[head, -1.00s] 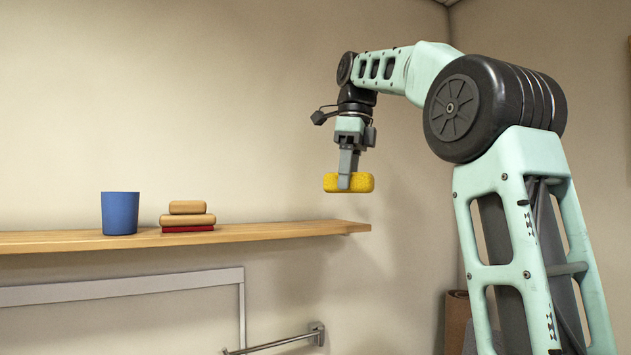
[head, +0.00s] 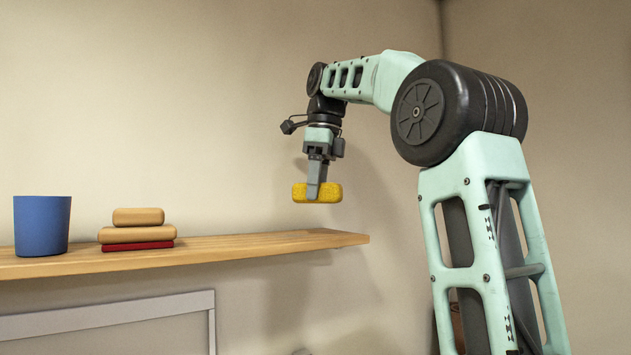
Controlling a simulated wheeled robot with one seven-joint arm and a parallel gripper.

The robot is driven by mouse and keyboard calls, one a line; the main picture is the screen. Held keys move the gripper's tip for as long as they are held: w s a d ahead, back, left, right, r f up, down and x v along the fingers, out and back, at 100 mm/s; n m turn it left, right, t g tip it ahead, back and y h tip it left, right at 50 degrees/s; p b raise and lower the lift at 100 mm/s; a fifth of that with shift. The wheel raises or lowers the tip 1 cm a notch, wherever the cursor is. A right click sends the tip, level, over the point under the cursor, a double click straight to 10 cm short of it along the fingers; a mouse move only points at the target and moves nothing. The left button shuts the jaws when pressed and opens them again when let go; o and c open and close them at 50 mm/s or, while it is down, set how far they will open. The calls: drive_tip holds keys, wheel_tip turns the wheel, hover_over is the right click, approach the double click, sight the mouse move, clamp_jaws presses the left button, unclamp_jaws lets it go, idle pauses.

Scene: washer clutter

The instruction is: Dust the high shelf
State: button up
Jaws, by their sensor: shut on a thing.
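The wooden shelf (head: 240,247) runs along the wall from the left edge of the head view to right of the middle. My gripper (head: 314,192) points down and is shut on a yellow sponge (head: 331,193). The sponge is held above the right end of the shelf, with a gap showing below it. I cannot tell its exact depth relative to the shelf. The finger in front hides part of the sponge.
A blue cup (head: 42,226) stands on the shelf at the left. Beside it is a stack of two tan blocks (head: 138,217) on a red one (head: 138,246). The shelf right of the stack is bare. A grey frame (head: 110,316) is on the wall below.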

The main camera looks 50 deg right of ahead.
hover_over(315, 238)
drive_tip(key=shift+s+d+f, duration=0.1)
drive_tip(key=shift+f, duration=1.15)
drive_tip(key=shift+d+f, duration=0.1)
drive_tip(key=shift+f, duration=1.1)
drive_tip(key=shift+f+b, duration=0.65)
drive_tip(key=shift+f, duration=0.3)
